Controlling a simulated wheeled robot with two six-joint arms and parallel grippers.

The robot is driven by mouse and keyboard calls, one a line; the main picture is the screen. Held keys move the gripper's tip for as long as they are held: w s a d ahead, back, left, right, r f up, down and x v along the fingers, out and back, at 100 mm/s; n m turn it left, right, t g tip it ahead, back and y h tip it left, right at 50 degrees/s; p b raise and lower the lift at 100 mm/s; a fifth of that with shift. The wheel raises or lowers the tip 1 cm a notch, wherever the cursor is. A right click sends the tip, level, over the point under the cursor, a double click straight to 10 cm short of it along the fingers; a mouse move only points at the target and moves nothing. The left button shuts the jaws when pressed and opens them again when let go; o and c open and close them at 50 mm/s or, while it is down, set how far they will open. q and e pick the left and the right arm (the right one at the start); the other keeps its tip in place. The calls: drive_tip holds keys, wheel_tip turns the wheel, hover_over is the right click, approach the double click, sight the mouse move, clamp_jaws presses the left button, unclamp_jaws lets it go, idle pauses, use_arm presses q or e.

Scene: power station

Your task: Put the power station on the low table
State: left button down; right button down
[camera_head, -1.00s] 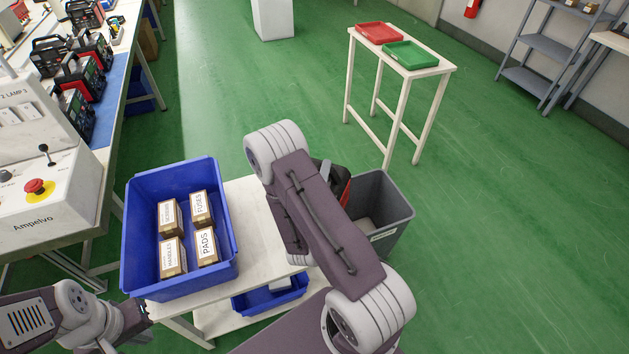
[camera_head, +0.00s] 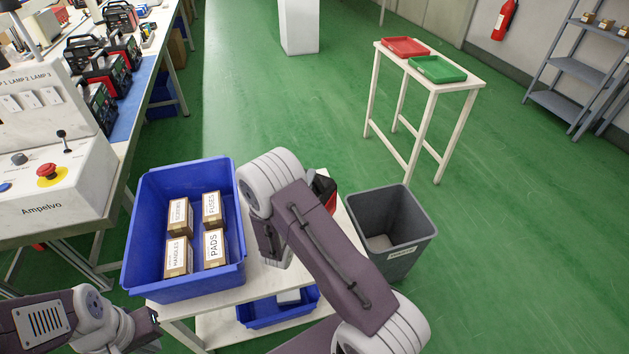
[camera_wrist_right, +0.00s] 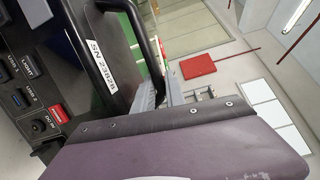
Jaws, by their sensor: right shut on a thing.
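The power station is mostly hidden behind my right arm in the head view; a black and red part (camera_head: 326,190) shows beyond the arm at the far right end of the low white table (camera_head: 268,276). In the right wrist view its dark panel (camera_wrist_right: 35,95) shows with ports, a red switch and a serial label, tilted in the picture. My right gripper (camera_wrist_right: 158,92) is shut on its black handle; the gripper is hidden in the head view. I cannot tell whether the power station touches the table. My left gripper (camera_head: 154,316) is at lower left, beside the table's front corner, its jaws unclear.
A blue crate (camera_head: 137,235) with several small boxes fills the table's left part. A blue tray (camera_head: 262,314) sits on its lower shelf. A grey bin (camera_head: 395,262) stands right of the table. A workbench is at left; a tall white stand (camera_head: 430,100) with trays is behind.

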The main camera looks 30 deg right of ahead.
drive_tip(key=shift+f+b, duration=0.75)
drive_tip(key=shift+f, duration=1.05)
drive_tip(key=c, duration=1.8)
unclamp_jaws()
drive_tip(key=shift+f, duration=0.2)
drive_tip(key=o, duration=0.4)
drive_tip(key=shift+s+r, duration=0.1)
drive_tip(key=shift+a, duration=0.15)
